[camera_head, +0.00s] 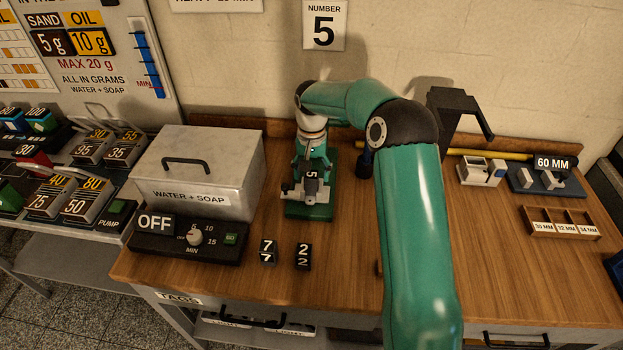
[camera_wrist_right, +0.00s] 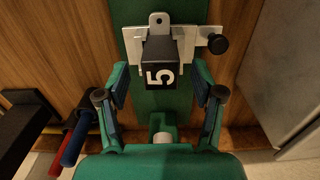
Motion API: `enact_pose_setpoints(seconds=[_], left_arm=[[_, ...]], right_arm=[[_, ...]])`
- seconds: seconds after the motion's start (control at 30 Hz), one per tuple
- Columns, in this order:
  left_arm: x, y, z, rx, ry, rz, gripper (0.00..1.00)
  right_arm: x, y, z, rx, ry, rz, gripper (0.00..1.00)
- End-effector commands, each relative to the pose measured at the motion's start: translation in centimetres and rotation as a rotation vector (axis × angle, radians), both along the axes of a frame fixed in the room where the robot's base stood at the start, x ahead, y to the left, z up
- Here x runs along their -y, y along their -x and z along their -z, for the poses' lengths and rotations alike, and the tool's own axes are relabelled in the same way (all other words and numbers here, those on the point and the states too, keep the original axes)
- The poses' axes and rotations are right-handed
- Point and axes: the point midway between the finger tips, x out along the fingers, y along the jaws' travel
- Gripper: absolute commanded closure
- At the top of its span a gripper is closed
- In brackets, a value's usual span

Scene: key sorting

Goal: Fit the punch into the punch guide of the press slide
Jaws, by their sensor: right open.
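The black punch marked 5 (camera_head: 312,174) is at the silver slide (camera_head: 294,190) of the green press (camera_head: 308,211). In the wrist view the punch (camera_wrist_right: 161,77) lies against the silver slide plate (camera_wrist_right: 190,42), which has a black knob on its right. How deep it sits in the guide cannot be told. My right gripper (camera_wrist_right: 162,88) is open, its fingers on either side of the punch with gaps on both sides. In the head view the right gripper (camera_head: 311,150) reaches down over the press. My left gripper is not in view.
Two black punches marked 7 (camera_head: 268,252) and 2 (camera_head: 303,256) stand on the bench in front. A metal WATER + SOAP box (camera_head: 200,170) is to the left. A 60 MM fixture (camera_head: 540,178) and a wooden tray (camera_head: 561,235) are to the right. The bench front is mostly clear.

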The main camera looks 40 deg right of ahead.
Motion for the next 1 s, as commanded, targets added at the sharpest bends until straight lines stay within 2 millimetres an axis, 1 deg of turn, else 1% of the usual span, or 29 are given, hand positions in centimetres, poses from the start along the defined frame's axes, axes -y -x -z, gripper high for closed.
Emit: enact_pose_setpoints(seconds=[0.03, 0.2, 0.3, 0.43, 0.6, 1.0], left_arm=[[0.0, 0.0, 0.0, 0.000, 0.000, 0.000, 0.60], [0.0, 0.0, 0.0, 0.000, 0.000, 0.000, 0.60], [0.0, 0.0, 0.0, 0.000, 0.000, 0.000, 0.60], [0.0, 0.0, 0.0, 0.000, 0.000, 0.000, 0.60], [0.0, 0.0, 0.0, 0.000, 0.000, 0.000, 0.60], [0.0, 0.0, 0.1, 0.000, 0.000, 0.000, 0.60]], right_arm=[[0.0, -0.1, -1.1, 0.004, 0.002, 0.000, 0.33], [0.0, -0.2, -4.6, 0.005, 0.001, 0.000, 0.33], [0.0, -0.1, -6.4, 0.005, 0.001, 0.000, 0.33], [0.0, -0.1, -8.0, 0.003, 0.001, 0.000, 0.33], [0.0, -0.1, -8.9, 0.001, -0.001, 0.000, 0.33], [0.0, 0.0, -8.9, 0.000, 0.000, 0.000, 0.33]])
